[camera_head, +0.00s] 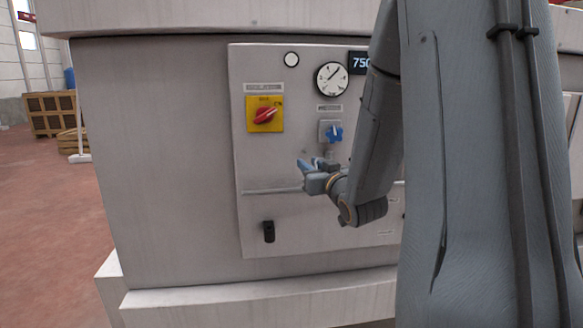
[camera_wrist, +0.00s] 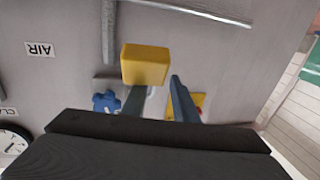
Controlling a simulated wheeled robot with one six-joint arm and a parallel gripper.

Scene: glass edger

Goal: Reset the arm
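My gripper (camera_head: 311,167) is in front of the control panel (camera_head: 275,220), below and left of the blue star knob (camera_head: 332,133) in the head view. Its two fingers (camera_wrist: 160,94) show apart in the wrist view, with an empty gap between them. A yellow block (camera_wrist: 145,63) shows at the tip of the left finger there; I cannot tell whether they touch. The blue knob (camera_wrist: 106,102) lies left of that finger. The red switch (camera_head: 265,115) on its yellow plate shows clear of my gripper in the head view; the plate (camera_wrist: 200,100) is partly hidden in the wrist view.
A round gauge (camera_head: 331,78), a white lamp (camera_head: 291,59) and a display (camera_head: 359,62) sit higher on the panel. A black part (camera_head: 268,231) juts out lower down. A machine ledge (camera_head: 240,297) projects below. Open floor (camera_head: 45,220) lies left; wooden crates (camera_head: 52,113) stand behind.

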